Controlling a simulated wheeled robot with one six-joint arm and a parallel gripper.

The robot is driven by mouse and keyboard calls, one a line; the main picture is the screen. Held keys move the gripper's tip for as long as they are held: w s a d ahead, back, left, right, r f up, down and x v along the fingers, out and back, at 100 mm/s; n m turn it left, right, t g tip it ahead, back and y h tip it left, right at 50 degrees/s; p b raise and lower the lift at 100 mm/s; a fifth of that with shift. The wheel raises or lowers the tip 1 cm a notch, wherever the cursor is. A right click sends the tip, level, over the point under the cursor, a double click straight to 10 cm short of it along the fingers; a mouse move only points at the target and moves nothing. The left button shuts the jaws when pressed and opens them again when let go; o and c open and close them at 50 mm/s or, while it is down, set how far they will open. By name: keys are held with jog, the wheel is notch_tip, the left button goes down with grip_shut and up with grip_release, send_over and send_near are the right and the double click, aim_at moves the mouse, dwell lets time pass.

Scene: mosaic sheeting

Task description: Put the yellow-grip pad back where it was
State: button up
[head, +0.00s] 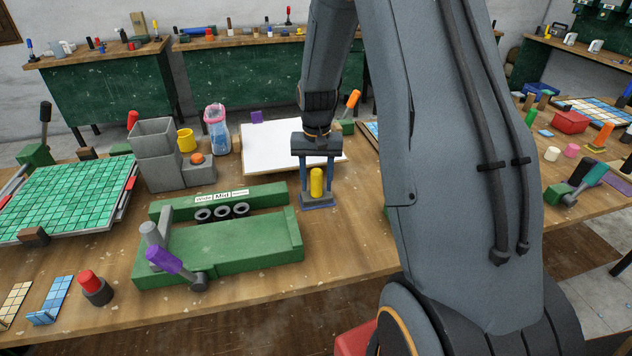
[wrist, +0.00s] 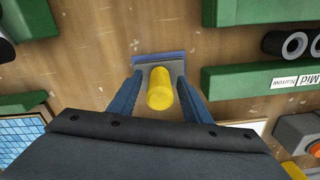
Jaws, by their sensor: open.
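The yellow-grip pad (head: 316,183) stands upright on the wooden bench, right of the green fixture and in front of the white sheet. Its flat grey-blue base (head: 319,205) lies on the bench top. My gripper (head: 317,193) points down over it, open, with one finger on each side of the yellow grip. In the wrist view the yellow grip (wrist: 160,90) lies between the two fingers (wrist: 160,80), with gaps visible beside it. The pad's base (wrist: 158,58) shows beyond it.
The green fixture (head: 228,247) with three black rings and a purple lever (head: 170,261) stands close on the left. The white sheet (head: 275,147) lies behind. Grey blocks (head: 158,172) and a green mosaic sheet (head: 75,195) are farther left. Bare bench (head: 340,240) lies in front of the pad.

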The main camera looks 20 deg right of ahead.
notch_tip(320, 180, up, 12)
jog(key=b, duration=0.4)
jog(key=shift+f, duration=0.1)
jog(key=shift+s+a, duration=0.25)
jog(key=shift+a, duration=0.05)
jog(key=s+a+f+n, duration=0.2)
jog(key=s+a, duration=0.3)
jog(key=s, duration=0.3)
jog(key=s+a+f+n+t, duration=0.1)
jog(key=s+a+f+n, duration=0.2)
jog(key=s, duration=0.6)
jog(key=a+f, duration=0.1)
jog(key=a, duration=0.1)
jog(key=shift+a+t, duration=0.3)
jog(key=shift+a, duration=0.05)
jog(key=shift+s, duration=0.1)
jog(key=shift+f+b, duration=0.9)
jog(key=shift+f, duration=0.1)
